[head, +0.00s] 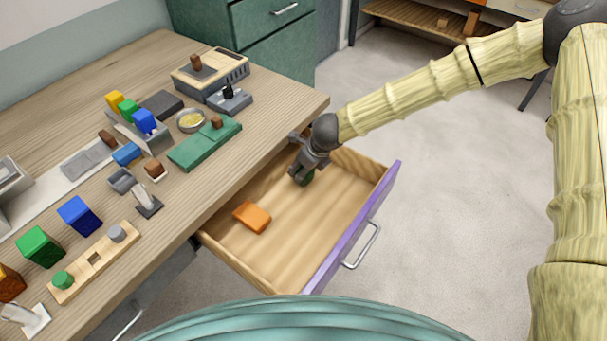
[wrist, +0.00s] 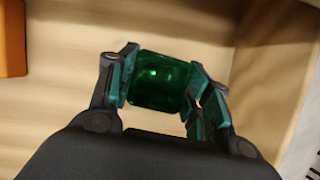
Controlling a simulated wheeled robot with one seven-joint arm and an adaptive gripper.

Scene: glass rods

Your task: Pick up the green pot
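The green pot (wrist: 160,80) is a glossy dark green, rounded-square piece between my fingertips in the wrist view. My gripper (wrist: 163,82) has a finger pad against its left side and one against its right side, with no clear gap showing. In the head view my gripper (head: 304,168) reaches down into the open drawer's far end, and only a small part of the green pot (head: 307,179) shows below the fingers. I cannot tell whether the pot rests on the drawer floor or is slightly raised.
The open wooden drawer (head: 318,212) has a purple front (head: 352,232). An orange block (head: 252,216) lies in it, left of my gripper. The wooden desk (head: 215,195) beside it holds coloured blocks, a green board (head: 200,146) and small stands. The drawer's middle is clear.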

